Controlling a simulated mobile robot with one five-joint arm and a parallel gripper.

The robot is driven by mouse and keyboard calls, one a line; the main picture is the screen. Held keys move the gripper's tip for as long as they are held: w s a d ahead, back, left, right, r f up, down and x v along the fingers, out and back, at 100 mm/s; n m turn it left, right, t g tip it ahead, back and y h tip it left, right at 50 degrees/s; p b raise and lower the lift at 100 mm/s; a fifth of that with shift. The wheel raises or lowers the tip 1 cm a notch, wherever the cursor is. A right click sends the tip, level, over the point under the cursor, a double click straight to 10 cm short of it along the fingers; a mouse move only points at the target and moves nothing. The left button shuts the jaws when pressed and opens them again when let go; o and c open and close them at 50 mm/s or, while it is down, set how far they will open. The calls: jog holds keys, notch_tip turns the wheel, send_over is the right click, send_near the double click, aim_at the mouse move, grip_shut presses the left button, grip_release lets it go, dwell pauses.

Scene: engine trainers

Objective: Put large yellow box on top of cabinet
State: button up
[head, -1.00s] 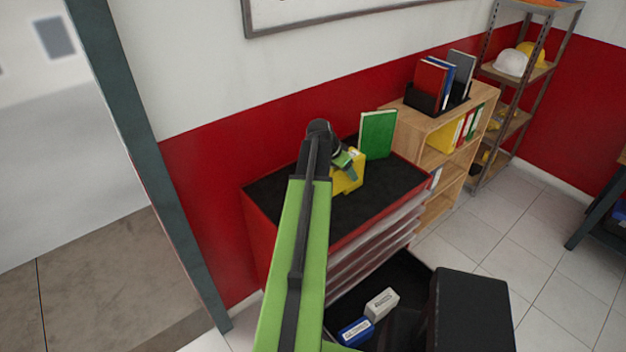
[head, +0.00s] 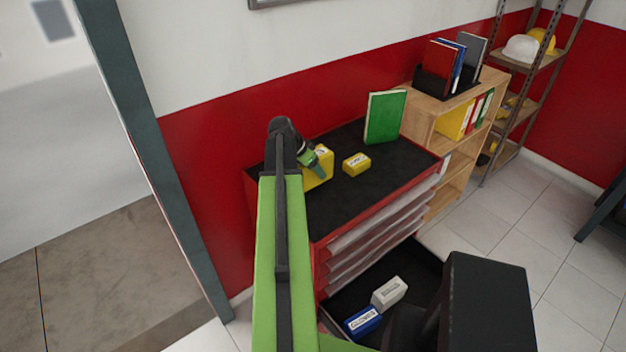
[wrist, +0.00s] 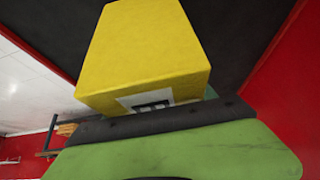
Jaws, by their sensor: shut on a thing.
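The large yellow box (head: 320,166) is at my gripper (head: 314,164) over the left part of the black top of the red cabinet (head: 345,212). In the wrist view the yellow box (wrist: 145,50) fills the upper middle, with a label on its near face, and my gripper (wrist: 160,135) is shut on it. The gripper partly hides the box in the head view. I cannot tell whether the box touches the top. A smaller yellow box (head: 356,163) with a label sits on the cabinet top to the right.
A green book (head: 384,118) stands at the back right of the cabinet top. An open lower drawer holds a white box (head: 389,292) and a blue box (head: 363,322). A wooden shelf (head: 455,150) stands to the right. The front of the cabinet top is clear.

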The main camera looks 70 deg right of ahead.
aim_at(314, 175)
notch_tip(314, 175, down, 4)
jog(key=b, duration=0.3)
jog(key=shift+f+b, duration=0.15)
jog(key=shift+b, duration=0.2)
jog(key=shift+r, duration=0.25)
jog(key=shift+f, duration=0.2)
jog(key=o, duration=1.7)
jog(key=shift+r, duration=0.1)
jog(key=shift+r+p, duration=0.25)
jog(key=shift+p, duration=0.1)
jog(key=p+v, duration=1)
jog(key=v, duration=0.2)
jog(key=shift+f, duration=0.15)
